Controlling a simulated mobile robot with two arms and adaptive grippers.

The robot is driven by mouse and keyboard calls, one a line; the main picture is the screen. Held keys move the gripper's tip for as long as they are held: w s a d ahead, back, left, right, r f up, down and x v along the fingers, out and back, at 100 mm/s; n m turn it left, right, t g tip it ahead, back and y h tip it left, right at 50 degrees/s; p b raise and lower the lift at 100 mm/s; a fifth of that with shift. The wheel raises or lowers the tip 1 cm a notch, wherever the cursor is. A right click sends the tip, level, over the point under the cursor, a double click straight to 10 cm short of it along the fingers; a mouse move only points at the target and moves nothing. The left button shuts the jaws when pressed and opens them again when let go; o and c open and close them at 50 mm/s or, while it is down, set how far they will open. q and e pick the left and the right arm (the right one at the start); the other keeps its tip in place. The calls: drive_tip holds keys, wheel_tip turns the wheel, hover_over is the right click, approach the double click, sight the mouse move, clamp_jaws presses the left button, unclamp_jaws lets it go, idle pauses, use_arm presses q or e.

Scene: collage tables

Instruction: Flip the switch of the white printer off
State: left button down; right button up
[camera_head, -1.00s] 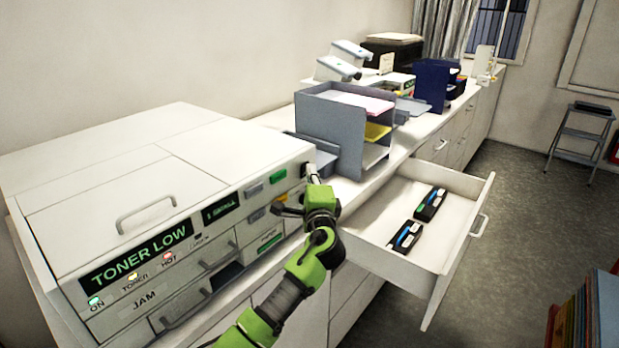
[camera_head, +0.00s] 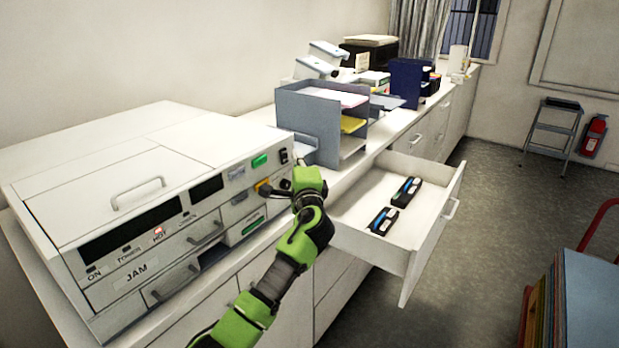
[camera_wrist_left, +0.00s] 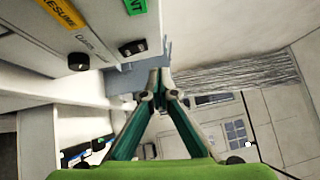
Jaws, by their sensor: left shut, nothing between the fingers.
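The white printer (camera_head: 130,190) stands on the counter at the left of the head view. Its display panels are dark, and a small red light shows by HOT. The black switch (camera_head: 284,156) is at the right end of its front panel; in the left wrist view the switch (camera_wrist_left: 133,48) is near the top, left of the fingers. My left gripper (camera_head: 274,190) is shut and empty, just in front of the printer's right end and below the switch. In the left wrist view its fingertips (camera_wrist_left: 160,75) meet, apart from the switch.
An open drawer (camera_head: 400,235) with two black cartridges (camera_head: 396,205) juts out right of my arm. A grey paper tray stack (camera_head: 310,120) stands on the counter beyond the printer. Floor is free at the right, before a red-framed cart (camera_head: 580,290).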

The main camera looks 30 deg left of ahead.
use_arm(q)
drive_tip(key=r+b+v, duration=0.1)
drive_tip(key=b+v, duration=0.1)
drive_tip(key=v, duration=0.7)
drive_tip(key=shift+s+a+r, duration=0.15)
drive_tip(key=shift+a+r, duration=0.05)
use_arm(e)
drive_tip(key=f, duration=0.2)
drive_tip(key=shift+s+f, duration=0.35)
drive_tip(key=shift+f, duration=0.05)
drive_tip(key=shift+s, duration=0.1)
drive_tip(key=shift+a, duration=0.1)
